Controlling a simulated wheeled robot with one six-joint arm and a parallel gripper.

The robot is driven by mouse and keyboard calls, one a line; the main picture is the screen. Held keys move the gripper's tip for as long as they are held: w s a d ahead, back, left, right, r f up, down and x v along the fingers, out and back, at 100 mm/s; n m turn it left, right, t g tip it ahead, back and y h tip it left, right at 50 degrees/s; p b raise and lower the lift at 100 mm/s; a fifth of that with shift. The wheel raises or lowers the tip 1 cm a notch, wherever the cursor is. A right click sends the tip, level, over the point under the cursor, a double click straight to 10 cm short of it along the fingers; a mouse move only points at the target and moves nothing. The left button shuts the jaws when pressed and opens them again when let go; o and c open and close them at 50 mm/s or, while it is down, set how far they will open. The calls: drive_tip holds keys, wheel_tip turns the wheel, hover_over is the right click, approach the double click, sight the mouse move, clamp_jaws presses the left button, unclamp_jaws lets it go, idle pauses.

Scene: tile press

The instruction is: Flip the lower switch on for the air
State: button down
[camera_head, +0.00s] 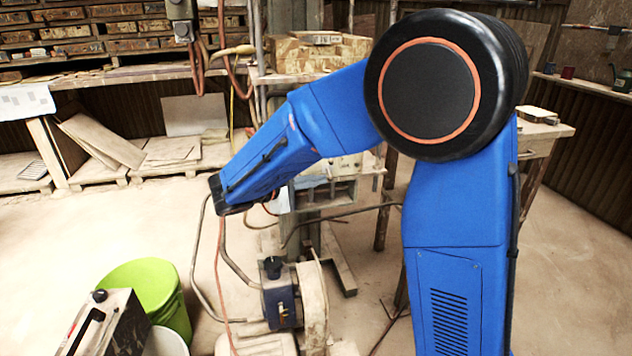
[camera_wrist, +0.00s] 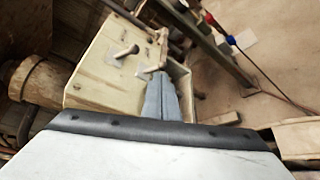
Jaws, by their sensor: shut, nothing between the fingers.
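In the wrist view a cream box (camera_wrist: 100,75) carries a toggle lever (camera_wrist: 125,53) on a small square plate. A second lever-like part (camera_wrist: 160,52) stands to its right, by the box's edge. I cannot tell which of the two is the lower switch, or whether either is on. My gripper (camera_wrist: 161,78) is shut and empty, its grey fingers together. Its tips are right at the second part; whether they touch it is unclear. In the head view my gripper and this box cannot be made out; my blue arm covers the middle.
In the head view a grey box (camera_head: 180,10) hangs on a post at the top. A green bucket (camera_head: 148,285) and a dark-faced box (camera_head: 100,325) stand at lower left, near a blue motor (camera_head: 281,298) with hoses. Open floor lies at left and right.

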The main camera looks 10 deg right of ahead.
drive_tip(key=shift+r+n+g, duration=0.2)
drive_tip(key=shift+n+g, duration=0.2)
drive_tip(key=r+n+g, duration=0.1)
drive_tip(key=n+g+y, duration=0.1)
drive_tip(key=n+g, duration=0.1)
drive_tip(key=shift+r+n, duration=0.3)
drive_tip(key=shift+r, duration=0.2)
drive_tip(key=shift+r, duration=0.75)
